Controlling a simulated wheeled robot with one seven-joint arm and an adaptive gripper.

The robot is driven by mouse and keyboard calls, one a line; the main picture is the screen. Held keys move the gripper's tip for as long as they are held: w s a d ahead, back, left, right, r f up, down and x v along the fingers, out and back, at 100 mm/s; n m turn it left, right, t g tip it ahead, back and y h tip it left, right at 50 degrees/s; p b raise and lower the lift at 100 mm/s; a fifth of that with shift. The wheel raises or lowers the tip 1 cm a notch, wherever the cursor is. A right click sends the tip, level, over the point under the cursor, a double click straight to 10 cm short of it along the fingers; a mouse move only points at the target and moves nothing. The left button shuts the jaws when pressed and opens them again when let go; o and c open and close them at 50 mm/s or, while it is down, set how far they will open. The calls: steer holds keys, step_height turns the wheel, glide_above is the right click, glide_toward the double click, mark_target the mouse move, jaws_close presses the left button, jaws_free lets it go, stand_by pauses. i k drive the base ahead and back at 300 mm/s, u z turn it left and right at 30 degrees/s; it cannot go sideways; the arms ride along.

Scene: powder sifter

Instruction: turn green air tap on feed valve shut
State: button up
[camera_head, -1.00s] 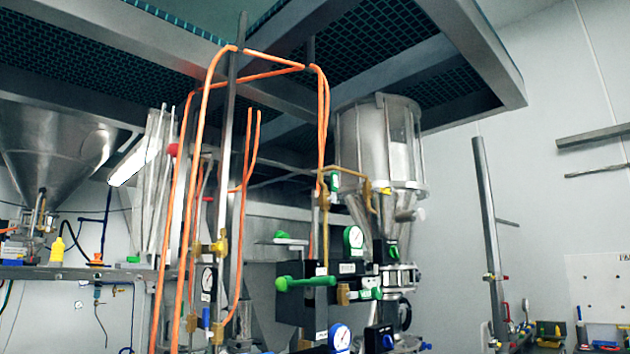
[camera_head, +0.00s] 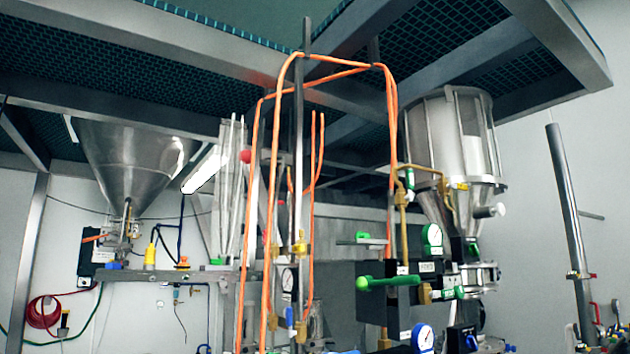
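A bright green tap handle (camera_head: 390,283) with a round knob at its left end lies roughly level in front of a dark grey box. A smaller green lever (camera_head: 448,293) sits to its right, beside brass fittings. Another flat green handle (camera_head: 362,240) is higher up, left of the green-rimmed gauge (camera_head: 431,236). I cannot tell from the labels which of these is the air tap on the feed valve. My gripper is not in view.
Orange hoses (camera_head: 392,130) hang from a metal frame left of the taps. A steel vessel (camera_head: 452,140) is at the right, a steel funnel (camera_head: 135,165) at the left. A grated platform (camera_head: 420,60) is overhead. A blue gauge (camera_head: 423,337) is below the taps.

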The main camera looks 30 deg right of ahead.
mark_target(411, 178)
steer(key=u, duration=0.55)
steer(key=k, duration=1.2)
steer(key=z, duration=1.25)
steer(key=i, duration=0.5)
